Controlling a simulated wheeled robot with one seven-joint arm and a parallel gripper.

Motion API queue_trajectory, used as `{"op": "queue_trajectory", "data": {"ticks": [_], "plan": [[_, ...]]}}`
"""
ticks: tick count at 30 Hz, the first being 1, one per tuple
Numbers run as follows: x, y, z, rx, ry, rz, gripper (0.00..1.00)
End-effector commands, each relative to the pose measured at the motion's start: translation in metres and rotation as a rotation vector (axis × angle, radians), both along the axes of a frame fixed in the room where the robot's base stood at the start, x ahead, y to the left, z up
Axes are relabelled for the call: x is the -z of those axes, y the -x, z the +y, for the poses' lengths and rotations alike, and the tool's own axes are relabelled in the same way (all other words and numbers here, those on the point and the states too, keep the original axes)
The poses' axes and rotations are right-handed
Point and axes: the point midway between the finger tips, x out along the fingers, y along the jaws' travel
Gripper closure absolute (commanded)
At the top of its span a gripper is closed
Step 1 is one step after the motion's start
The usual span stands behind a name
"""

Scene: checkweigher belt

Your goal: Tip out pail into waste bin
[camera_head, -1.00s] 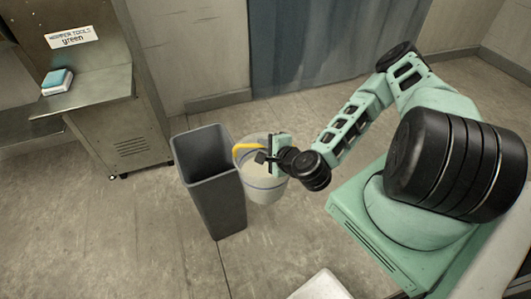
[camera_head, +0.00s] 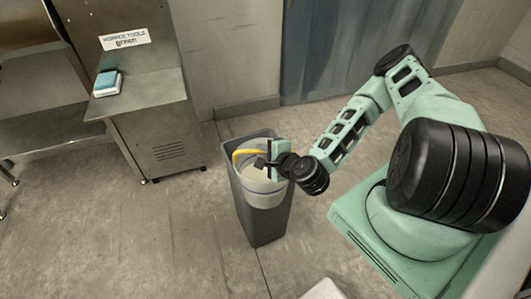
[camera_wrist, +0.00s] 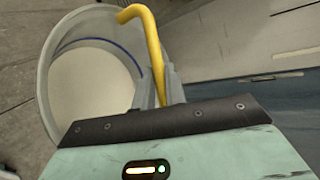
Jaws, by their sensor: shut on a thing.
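The pail (camera_head: 262,186) is a pale, translucent bucket with a yellow handle (camera_head: 243,153). In the head view it hangs from my gripper (camera_head: 266,163) and overlaps the mouth of the grey waste bin (camera_head: 262,222). I cannot tell its exact height above the rim. In the wrist view the pail (camera_wrist: 62,50) shows pale contents inside and a blue line around its wall. My gripper (camera_wrist: 168,92) is shut on the yellow handle. The pail looks roughly upright. The bin's inside is mostly hidden behind the pail.
A steel cabinet (camera_head: 165,140) with a shelf stands at the left. The floor left of the bin is clear.

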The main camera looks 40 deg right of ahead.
Motion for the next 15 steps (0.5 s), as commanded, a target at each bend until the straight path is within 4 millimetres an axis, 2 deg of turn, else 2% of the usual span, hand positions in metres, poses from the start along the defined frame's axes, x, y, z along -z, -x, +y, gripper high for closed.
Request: {"op": "queue_trajectory", "data": {"ticks": [11,15], "plan": [[0.027,-0.056,-0.008,-0.02,0.019,-0.02,1.0],[0.033,-0.086,-0.012,-0.02,0.026,-0.026,1.0]]}}
